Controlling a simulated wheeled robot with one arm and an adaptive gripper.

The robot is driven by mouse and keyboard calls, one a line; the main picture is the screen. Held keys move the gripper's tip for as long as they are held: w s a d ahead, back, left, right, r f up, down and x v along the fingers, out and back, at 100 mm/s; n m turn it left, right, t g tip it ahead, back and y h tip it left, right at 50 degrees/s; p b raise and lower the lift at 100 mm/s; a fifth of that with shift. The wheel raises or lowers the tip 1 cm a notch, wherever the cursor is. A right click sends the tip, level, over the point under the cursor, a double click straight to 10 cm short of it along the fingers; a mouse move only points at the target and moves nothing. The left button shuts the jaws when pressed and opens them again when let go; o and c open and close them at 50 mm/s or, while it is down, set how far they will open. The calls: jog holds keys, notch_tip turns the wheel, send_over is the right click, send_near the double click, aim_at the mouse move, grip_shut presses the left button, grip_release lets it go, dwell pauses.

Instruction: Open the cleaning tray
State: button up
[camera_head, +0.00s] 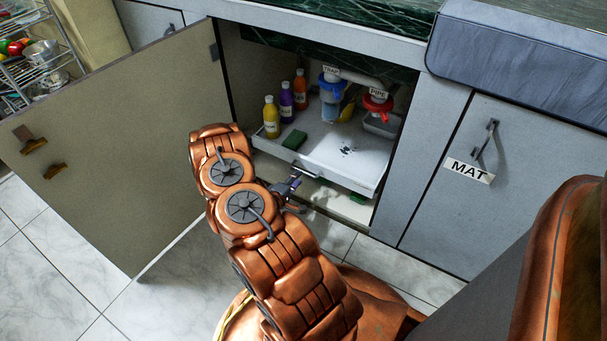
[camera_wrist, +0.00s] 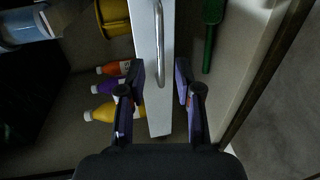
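The cleaning tray (camera_head: 335,150) is a white pull-out tray low inside the open cabinet. Its front edge has a metal handle (camera_head: 306,172). In the wrist view, the white tray front (camera_wrist: 153,115) runs down the middle, with the handle (camera_wrist: 158,45) along it. My gripper (camera_head: 291,187) is at the tray's front, near the handle. It is open in the wrist view (camera_wrist: 160,75), with one dark finger on each side of the white front and gaps visible. I cannot tell how near the fingertips are in depth.
The cabinet door (camera_head: 120,150) stands open at left. Yellow (camera_head: 271,120), purple (camera_head: 286,100) and orange (camera_head: 300,90) bottles and a green sponge (camera_head: 294,139) are inside. A closed panel labelled MAT (camera_head: 469,171) is right.

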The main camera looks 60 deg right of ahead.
jog(key=shift+w+d+f+b, duration=0.1)
jog(key=shift+d+f+b, duration=0.15)
jog(key=shift+d, duration=0.65)
jog(key=shift+s+d+f+b, duration=0.15)
jog(key=shift+d+b, duration=0.25)
jog(key=shift+d, duration=0.5)
jog(key=shift+w+d+f+b, duration=0.2)
jog(key=shift+d+b, duration=0.1)
jog(key=shift+d, duration=0.6)
grip_shut()
